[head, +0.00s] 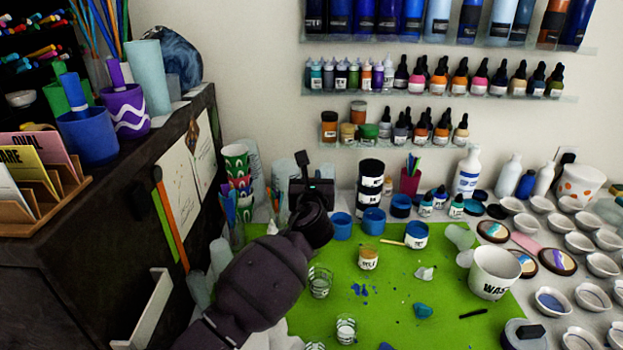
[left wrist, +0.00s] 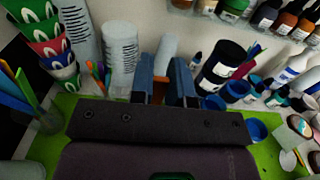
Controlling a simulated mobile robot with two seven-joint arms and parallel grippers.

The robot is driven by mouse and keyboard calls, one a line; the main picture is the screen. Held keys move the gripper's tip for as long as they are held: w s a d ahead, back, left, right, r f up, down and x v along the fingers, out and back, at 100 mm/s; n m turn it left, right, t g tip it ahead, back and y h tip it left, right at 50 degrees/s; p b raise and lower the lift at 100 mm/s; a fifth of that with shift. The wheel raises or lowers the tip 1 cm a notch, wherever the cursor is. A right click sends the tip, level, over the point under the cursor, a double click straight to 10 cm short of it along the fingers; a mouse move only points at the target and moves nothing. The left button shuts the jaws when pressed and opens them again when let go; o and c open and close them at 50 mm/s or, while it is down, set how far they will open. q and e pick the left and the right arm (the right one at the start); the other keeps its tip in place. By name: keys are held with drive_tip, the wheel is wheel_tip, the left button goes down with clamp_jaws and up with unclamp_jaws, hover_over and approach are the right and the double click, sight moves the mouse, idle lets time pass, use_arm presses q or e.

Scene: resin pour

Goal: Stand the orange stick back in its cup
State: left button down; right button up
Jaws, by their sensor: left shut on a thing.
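My left gripper (head: 310,182) reaches in from the lower left above the back left of the green mat. It also shows in the left wrist view (left wrist: 163,80), its two fingers shut on a thin thing. A small orange-brown bit of the orange stick (left wrist: 160,90) shows between the fingers; most of it is hidden. A clear cup (head: 236,232) with blue and green sticks stands left of the gripper, apart from it. A pink cup (head: 410,183) with several coloured sticks stands to the right, behind the mat. I cannot tell which cup is the orange stick's.
The green mat (head: 390,290) carries blue cups (head: 373,221), clear cups (head: 320,283) and a white waste cup (head: 494,272). A stack of black jars (head: 370,180) stands right of the gripper. The dark cabinet (head: 110,240) bounds the left side. The mat's middle has free room.

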use_arm(q)
drive_tip(key=shift+f+b, duration=1.15)
drive_tip(key=shift+f, duration=1.5)
drive_tip(key=c, duration=1)
unclamp_jaws()
